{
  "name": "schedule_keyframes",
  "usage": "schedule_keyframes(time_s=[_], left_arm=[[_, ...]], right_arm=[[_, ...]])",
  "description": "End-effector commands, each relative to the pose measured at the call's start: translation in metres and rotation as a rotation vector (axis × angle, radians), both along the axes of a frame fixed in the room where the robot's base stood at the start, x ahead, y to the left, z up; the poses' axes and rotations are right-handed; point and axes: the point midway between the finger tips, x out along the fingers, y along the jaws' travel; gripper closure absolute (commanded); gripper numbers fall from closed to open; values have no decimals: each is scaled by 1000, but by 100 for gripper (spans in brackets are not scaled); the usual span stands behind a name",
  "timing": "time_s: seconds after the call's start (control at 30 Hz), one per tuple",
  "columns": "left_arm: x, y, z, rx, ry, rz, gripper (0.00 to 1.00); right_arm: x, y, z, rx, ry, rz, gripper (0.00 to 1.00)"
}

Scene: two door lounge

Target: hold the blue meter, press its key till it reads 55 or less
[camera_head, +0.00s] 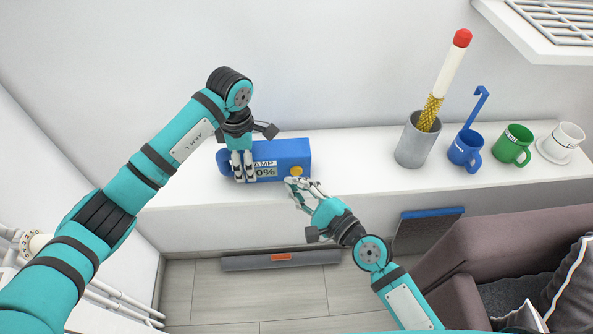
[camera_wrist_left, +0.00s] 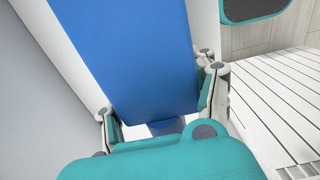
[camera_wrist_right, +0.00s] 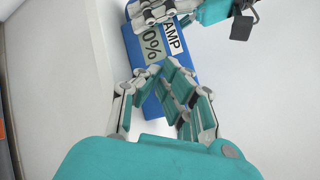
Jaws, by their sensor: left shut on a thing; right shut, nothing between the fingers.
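The blue meter (camera_head: 288,149) sits on the white ledge against the wall. Its front has a label of which "AMP" shows, a display (camera_head: 266,172) of which "0%" shows, and a round yellow key (camera_head: 296,170). Leading digits are hidden by my left gripper (camera_head: 243,178), which is shut on the meter's left part. The left wrist view shows the blue body (camera_wrist_left: 130,50) between its fingers. My right gripper (camera_head: 290,183) is shut and empty, its tips just in front of the key; I cannot tell if they touch. In the right wrist view its fingers (camera_wrist_right: 160,70) hide the key.
To the right on the ledge stand a grey cup (camera_head: 416,145) holding a red-tipped stick, a blue mug (camera_head: 465,150), a green mug (camera_head: 512,147) and a white cup (camera_head: 564,142). A sofa (camera_head: 470,245) is at lower right. Ledge left of the meter is clear.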

Motion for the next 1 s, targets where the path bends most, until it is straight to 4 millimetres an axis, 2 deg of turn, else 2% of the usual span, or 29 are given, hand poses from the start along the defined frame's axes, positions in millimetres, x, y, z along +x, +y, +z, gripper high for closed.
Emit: schedule_keyframes(time_s=[0.5, 1.0], left_arm=[[-2, 1, -4, 3, 6, 0, 75], [-2, 1, -3, 3, 6, 1, 75]], right_arm=[[-46, 0, -1, 0, 2, 1, 100], [-49, 0, -1, 0, 1, 1, 100]])
